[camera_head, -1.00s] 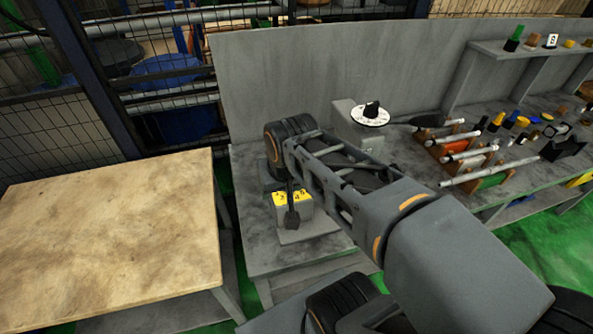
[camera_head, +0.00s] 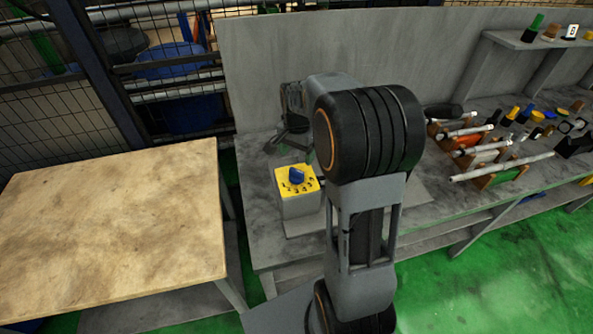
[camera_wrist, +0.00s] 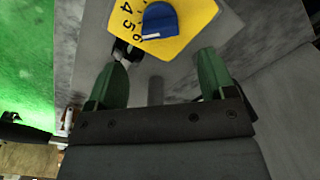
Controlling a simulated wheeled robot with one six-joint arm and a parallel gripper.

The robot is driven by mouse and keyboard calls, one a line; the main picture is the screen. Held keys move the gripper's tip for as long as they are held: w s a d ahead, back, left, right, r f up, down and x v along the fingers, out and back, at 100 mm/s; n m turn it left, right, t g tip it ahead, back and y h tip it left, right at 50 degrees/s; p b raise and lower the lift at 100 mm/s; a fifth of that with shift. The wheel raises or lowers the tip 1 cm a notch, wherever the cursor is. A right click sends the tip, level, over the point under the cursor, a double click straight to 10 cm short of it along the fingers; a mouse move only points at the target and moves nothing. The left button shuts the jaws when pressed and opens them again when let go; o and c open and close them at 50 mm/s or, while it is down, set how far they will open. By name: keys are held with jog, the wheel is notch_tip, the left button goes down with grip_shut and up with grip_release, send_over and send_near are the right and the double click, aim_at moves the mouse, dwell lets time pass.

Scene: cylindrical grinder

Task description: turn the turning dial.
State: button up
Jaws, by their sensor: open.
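A grey box with a yellow numbered top (camera_head: 286,186) and a blue knob (camera_head: 297,175) stands on the grey bench, left of my arm. In the wrist view the yellow plate (camera_wrist: 185,45) and blue knob (camera_wrist: 160,20) lie at the top, beyond the fingertips. My gripper (camera_wrist: 162,78) has two green fingers, spread apart with nothing between them. In the head view my gripper (camera_head: 291,150) is behind and above the yellow-topped box, partly hidden by my arm. The white round dial with a black knob seen earlier is hidden now.
A wooden-topped table (camera_head: 110,225) stands at the left, with a bare top. Racks with rods (camera_head: 495,160) and several small tools fill the bench's right side. A grey back panel (camera_head: 400,60) and a shelf (camera_head: 530,40) rise behind.

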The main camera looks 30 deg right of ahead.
aim_at(297, 170)
notch_tip(297, 170, down, 8)
jog(key=shift+f+p, duration=0.1)
jog(key=shift+p, duration=0.25)
jog(key=shift+c, duration=0.4)
jog(key=c, duration=0.8)
jog(key=shift+m+b, duration=0.8)
jog(key=shift+m, duration=2.2)
